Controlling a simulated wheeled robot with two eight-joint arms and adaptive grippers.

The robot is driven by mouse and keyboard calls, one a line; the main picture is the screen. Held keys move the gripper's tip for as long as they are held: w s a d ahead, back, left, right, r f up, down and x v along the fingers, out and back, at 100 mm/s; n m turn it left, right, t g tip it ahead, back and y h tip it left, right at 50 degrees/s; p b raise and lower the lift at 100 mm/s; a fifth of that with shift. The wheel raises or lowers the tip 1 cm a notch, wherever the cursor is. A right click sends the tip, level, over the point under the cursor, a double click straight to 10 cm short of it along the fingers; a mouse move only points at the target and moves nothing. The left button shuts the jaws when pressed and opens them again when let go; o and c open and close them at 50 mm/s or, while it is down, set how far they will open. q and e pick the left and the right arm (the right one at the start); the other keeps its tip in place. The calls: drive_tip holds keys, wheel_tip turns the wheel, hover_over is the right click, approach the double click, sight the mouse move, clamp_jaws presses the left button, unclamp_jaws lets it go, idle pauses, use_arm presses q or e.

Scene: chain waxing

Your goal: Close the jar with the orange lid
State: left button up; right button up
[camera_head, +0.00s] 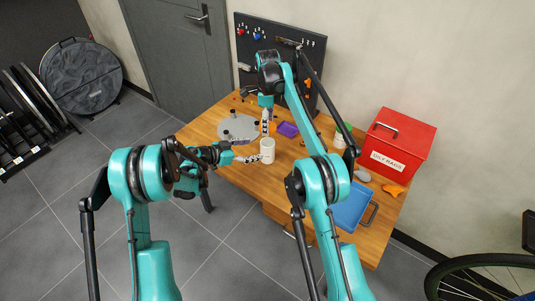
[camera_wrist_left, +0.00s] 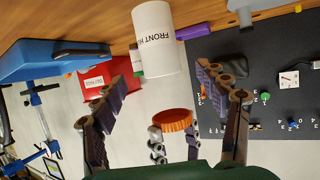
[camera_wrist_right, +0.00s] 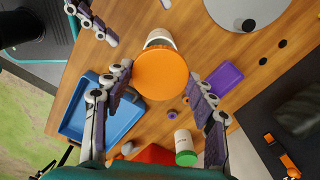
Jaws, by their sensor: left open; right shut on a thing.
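The jar (camera_head: 267,150) is a white cylinder standing upright on the wooden table. My right gripper (camera_wrist_right: 162,84) is shut on the orange lid (camera_wrist_right: 162,74), held flat and apart from the jar. The lid covers part of the jar (camera_wrist_right: 159,36) in the right wrist view. In the left wrist view the lid (camera_wrist_left: 172,120) appears beyond the jar's open end.
A grey round plate (camera_head: 238,127) and purple tray (camera_head: 287,129) lie behind the jar. A blue tray (camera_head: 350,208) and red OILY RAGS box (camera_head: 398,145) are at the right. A green-capped white container (camera_wrist_right: 184,146) stands nearby. A dark tool board (camera_head: 282,55) backs the table.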

use_arm(q)
drive_tip(key=x, duration=0.8)
drive_tip(key=shift+w+d+f, duration=0.1)
drive_tip(key=shift+d, duration=0.15)
drive_tip(key=shift+c, duration=0.3)
clamp_jaws()
use_arm(e)
hover_over(268, 139)
drive_tip(key=s, duration=0.3)
drive_tip(key=shift+w+f, duration=0.2)
drive_tip(key=shift+f, duration=2.3)
drive_tip(key=shift+f, duration=0.9)
drive_tip(key=shift+f, duration=0.6)
drive_tip(key=shift+f, duration=0.1)
drive_tip(key=shift+c, duration=0.2)
drive_tip(key=shift+f, duration=0.15)
drive_tip(key=shift+c, duration=1)
